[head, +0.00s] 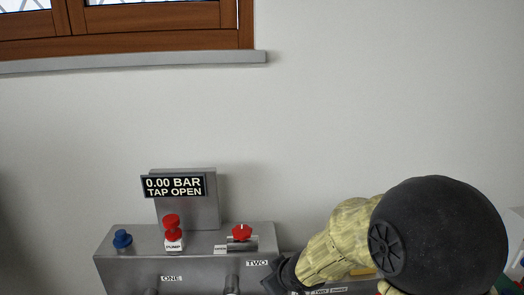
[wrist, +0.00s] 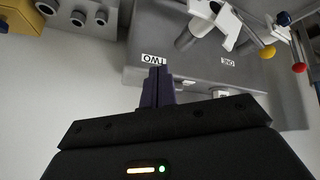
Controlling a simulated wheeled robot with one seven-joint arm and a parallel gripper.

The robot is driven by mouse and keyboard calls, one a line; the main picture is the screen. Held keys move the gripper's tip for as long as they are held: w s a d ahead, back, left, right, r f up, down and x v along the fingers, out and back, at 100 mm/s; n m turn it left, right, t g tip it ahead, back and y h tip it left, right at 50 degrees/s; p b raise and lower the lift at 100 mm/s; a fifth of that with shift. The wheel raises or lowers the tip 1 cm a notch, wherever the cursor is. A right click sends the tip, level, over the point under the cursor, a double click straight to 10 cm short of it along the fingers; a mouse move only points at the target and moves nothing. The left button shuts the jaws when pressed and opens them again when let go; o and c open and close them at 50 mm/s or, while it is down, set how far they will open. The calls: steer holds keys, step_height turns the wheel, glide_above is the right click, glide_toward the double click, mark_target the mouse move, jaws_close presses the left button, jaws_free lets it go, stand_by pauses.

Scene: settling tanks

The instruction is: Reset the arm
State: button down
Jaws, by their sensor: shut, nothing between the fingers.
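My gripper (wrist: 157,72) shows in the wrist view with its dark fingers together and nothing between them. Its tips appear over the lower edge of a grey metal housing (wrist: 200,65), beside the label TWO, which is upside down there. Whether the fingers touch the housing I cannot tell. In the head view my arm comes in from the right, with a large black joint and a yellowish cover. The dark end of my arm is low in that picture, just right of the label TWO (head: 257,263); the fingertips are not clear there.
Ball-ended levers (wrist: 268,52) stick out in the wrist view. The wall above is clear below the window sill (head: 130,62).

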steer(key=s+d+f+m+g+h+b, duration=0.2)
steer(key=s+d+m, duration=0.5)
steer(key=s+d, duration=0.4)
steer(key=s+f+g+b, duration=0.1)
steer(key=s+f+g, duration=0.1)
steer(key=s+f, duration=0.1)
steer(key=shift+s+d+m+h, duration=0.25)
steer(key=shift+s+m+h, duration=0.1)
steer(key=shift+m+h, duration=0.05)
steer(key=shift+d, duration=0.1)
